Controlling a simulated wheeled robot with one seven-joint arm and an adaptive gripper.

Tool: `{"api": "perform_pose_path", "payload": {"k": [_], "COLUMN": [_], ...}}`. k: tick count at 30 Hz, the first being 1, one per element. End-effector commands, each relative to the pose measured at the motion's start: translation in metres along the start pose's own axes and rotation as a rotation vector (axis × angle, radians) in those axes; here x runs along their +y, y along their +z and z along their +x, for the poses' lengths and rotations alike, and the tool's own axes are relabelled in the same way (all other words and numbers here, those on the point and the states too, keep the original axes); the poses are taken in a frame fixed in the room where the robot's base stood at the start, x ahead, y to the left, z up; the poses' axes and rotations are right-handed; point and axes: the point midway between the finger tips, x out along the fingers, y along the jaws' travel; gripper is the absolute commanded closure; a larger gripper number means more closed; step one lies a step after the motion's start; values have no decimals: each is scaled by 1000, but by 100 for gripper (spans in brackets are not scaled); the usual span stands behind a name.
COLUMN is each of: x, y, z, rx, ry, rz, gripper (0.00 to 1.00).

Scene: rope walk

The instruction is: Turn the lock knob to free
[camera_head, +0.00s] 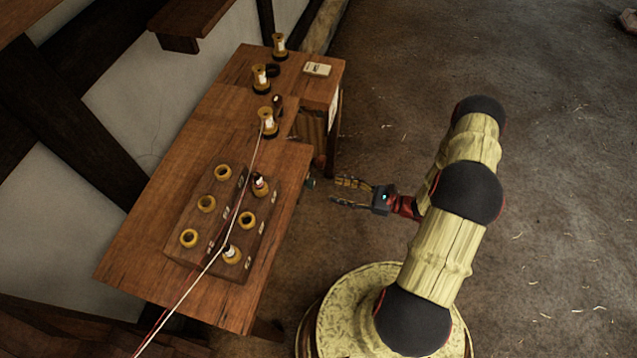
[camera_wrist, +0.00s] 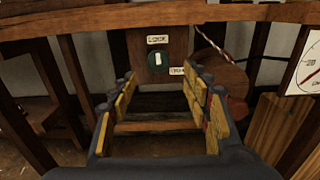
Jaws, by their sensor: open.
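The lock knob (camera_wrist: 158,59) is a dark round knob with a white upright bar, on a wooden panel under the table edge. A label reading LOCK (camera_wrist: 157,39) sits above it, and a second label (camera_wrist: 177,71), partly hidden by a finger, sits at its lower right. In the head view the knob (camera_head: 310,183) sticks out from the table's right side. My gripper (camera_head: 340,192) is open and empty, its fingers pointing at the knob with a gap between. In the wrist view my gripper (camera_wrist: 162,85) has its yellow fingers to either side, below the knob.
A wooden table (camera_head: 140,255) carries a block (camera_head: 205,255) with several yellow rings and bobbins. Cords (camera_head: 205,268) run across it. A dial (camera_wrist: 308,68) is at the right in the wrist view. Open floor (camera_head: 560,200) lies to the right.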

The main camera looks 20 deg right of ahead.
Motion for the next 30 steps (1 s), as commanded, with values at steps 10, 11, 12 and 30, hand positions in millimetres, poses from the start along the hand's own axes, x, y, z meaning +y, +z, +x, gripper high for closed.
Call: {"api": "perform_pose_path", "payload": {"k": [10, 11, 12, 30], "x": [2, 2, 3, 2], "y": [1, 1, 2, 3], "z": [42, 46, 52, 77], "rx": [-7, -7, -6, -6], "ry": [9, 9, 9, 6], "rz": [-6, -6, -7, -6], "gripper": [52, 52, 52, 53]}}
